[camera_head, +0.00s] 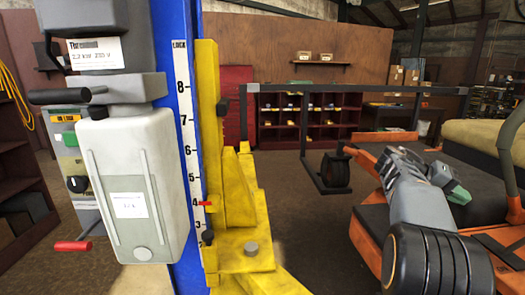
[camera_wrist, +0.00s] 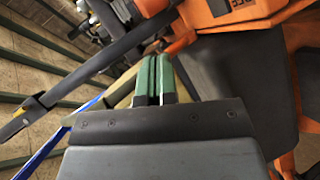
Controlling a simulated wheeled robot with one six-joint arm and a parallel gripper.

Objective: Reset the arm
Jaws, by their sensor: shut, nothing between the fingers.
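My gripper shows in the wrist view (camera_wrist: 154,80), its two green fingers side by side, shut with nothing between them. In the head view my grey and black arm reaches in from the lower right. The green gripper end (camera_head: 456,190) is at its far end, above the orange and black mower (camera_head: 372,218). In the wrist view orange and black machine parts (camera_wrist: 235,60) lie beyond and to the right of the fingers. I cannot tell from these views whether the gripper touches anything.
A blue post with a number scale (camera_head: 187,120) and a yellow lift carriage (camera_head: 236,205) stand left of centre. Shelves (camera_head: 300,115) line the back wall. Brown floor (camera_head: 290,190) lies open between lift and mower.

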